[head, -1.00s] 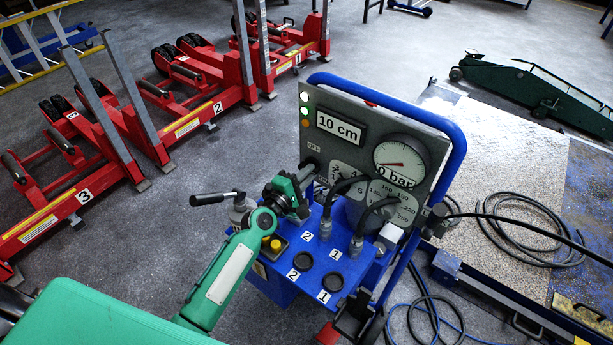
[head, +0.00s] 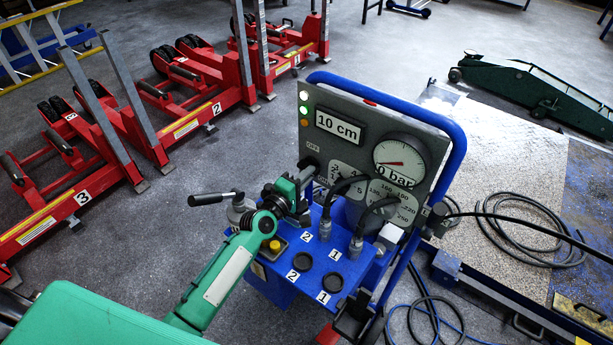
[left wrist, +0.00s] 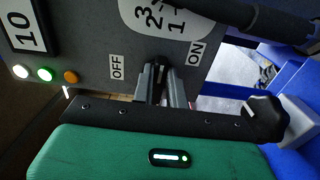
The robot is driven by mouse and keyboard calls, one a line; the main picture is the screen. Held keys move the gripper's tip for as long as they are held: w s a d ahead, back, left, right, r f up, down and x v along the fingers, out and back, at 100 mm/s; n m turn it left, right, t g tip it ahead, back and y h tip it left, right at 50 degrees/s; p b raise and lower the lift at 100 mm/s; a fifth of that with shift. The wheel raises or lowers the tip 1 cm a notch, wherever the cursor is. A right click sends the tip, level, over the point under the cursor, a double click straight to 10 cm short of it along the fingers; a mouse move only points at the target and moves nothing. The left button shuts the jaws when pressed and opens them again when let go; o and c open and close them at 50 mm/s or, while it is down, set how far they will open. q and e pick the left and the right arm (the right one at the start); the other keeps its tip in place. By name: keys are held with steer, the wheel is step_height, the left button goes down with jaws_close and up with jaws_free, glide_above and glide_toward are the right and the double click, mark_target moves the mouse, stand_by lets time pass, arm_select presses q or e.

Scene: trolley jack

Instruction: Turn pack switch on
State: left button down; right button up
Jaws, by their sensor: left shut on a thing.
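The blue pump unit (head: 285,272) carries a grey panel (head: 350,112). The panel has a "10 cm" display (head: 338,127) and a round pressure gauge (head: 398,162). My left gripper (head: 308,171) is at the panel's lower left edge. In the left wrist view my left gripper (left wrist: 161,84) is shut on the dark pack switch (left wrist: 159,63), between the OFF label (left wrist: 117,67) and the ON label (left wrist: 195,54). The fingers hide most of the switch, so its exact setting is unclear. White, green (left wrist: 44,75) and orange lamps glow. My right gripper is out of view.
A lever handle (head: 212,198) sticks out left of the unit, close to my left arm. Hoses (head: 535,240) run off to the right. Red numbered column lifts (head: 110,140) stand at the left. A green trolley jack (head: 540,95) lies at the back right.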

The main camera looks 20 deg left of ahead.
arm_select(q)
steer(key=c, duration=1.4)
jaws_free()
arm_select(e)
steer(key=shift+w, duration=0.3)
arm_select(q)
steer(key=shift+s, duration=0.1)
